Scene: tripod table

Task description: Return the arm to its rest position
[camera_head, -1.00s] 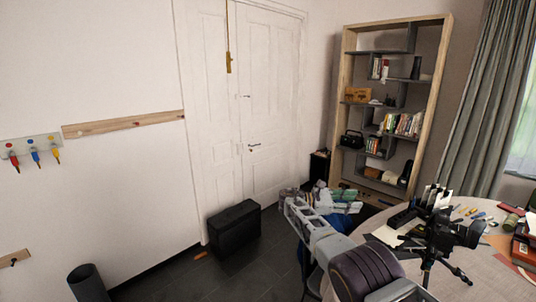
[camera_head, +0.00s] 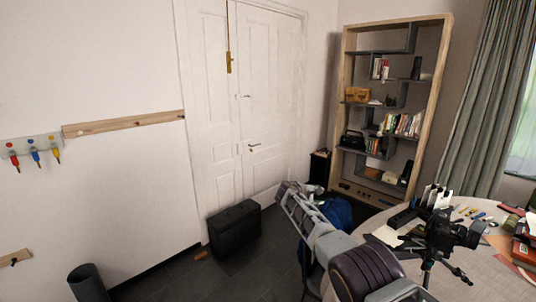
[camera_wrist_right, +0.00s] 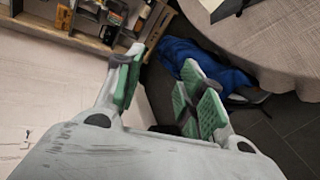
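My right arm (camera_head: 325,235) reaches from the bottom of the head view up and left, beside the round table. Its gripper is mostly hidden behind the arm's own end in that view. In the right wrist view my right gripper (camera_wrist_right: 163,85) shows two grey fingers with green pads, spread apart with nothing between them. Floor and a bit of blue cloth show beyond the fingers. My left arm and left gripper are not in view.
The round table (camera_head: 500,262) carries a black camera on a tripod (camera_head: 440,235), pens and books. A bookshelf (camera_head: 435,105) stands behind. A blue item (camera_head: 338,212) lies low beside the table, and a black case (camera_head: 234,228) stands by the door. Dark floor between them is clear.

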